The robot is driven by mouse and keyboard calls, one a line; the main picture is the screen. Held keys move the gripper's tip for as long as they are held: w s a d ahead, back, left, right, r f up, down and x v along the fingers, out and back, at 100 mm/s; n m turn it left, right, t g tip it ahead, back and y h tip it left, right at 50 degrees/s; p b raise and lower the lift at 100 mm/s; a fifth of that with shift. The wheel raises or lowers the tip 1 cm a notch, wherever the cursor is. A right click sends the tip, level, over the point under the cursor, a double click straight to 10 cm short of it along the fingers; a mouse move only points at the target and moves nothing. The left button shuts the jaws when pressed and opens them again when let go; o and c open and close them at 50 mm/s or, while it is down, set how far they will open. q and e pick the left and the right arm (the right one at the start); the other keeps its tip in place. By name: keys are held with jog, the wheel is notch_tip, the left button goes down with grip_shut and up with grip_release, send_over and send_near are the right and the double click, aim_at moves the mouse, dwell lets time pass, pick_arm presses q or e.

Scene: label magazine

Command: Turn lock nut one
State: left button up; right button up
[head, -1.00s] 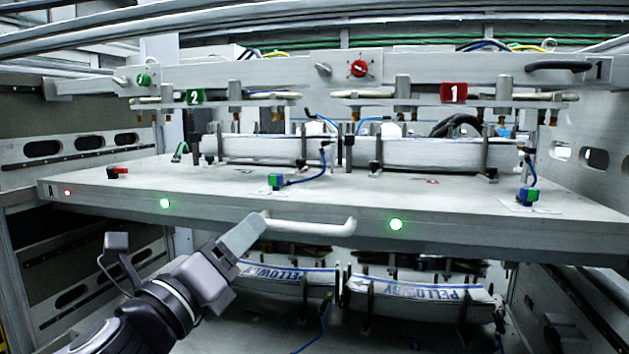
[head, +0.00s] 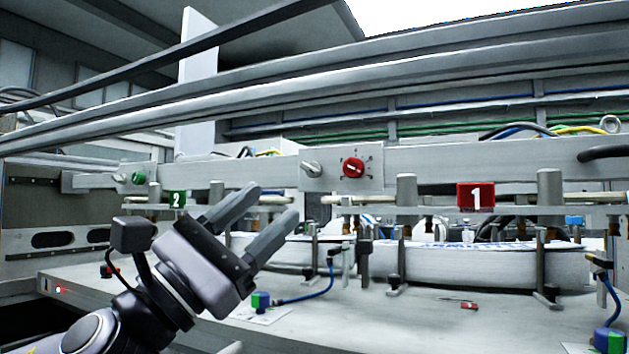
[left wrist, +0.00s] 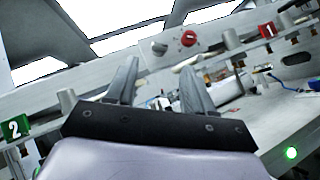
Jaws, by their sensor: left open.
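A red knob (head: 353,168) sits on a plate (head: 375,158) on the grey crossbeam, right of a silver nut-like knob (head: 312,168). I cannot tell from the frames which is lock nut one. The left wrist view also shows the red knob (left wrist: 189,38) and the silver knob (left wrist: 159,48), ahead beyond the fingertips. A red sign "1" (head: 476,196) hangs below the beam to the right. My left gripper (head: 270,205) is open and empty, pointing up and right, below and left of the knobs in the picture. It touches neither. My right gripper is out of view.
A green knob (head: 138,178) and green sign "2" (head: 177,199) are at the beam's left. Label stacks (head: 470,262) stand among posts on the shelf (head: 400,325). A blue hose runs from a green-blue fitting (head: 261,300). Grey rails cross overhead.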

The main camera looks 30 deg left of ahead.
aim_at(308, 172)
pick_arm(q)
jog(key=shift+w+d+r, duration=0.1)
jog(key=shift+w+r, duration=0.1)
jog(key=shift+r, duration=0.2)
jog(key=p+x, duration=0.2)
jog(key=x, duration=0.3)
jog(key=shift+p, duration=0.4)
jog(key=shift+w+d+r, duration=0.15)
jog(key=shift+w+d, duration=0.05)
jog(key=shift+w, duration=0.2)
grip_shut()
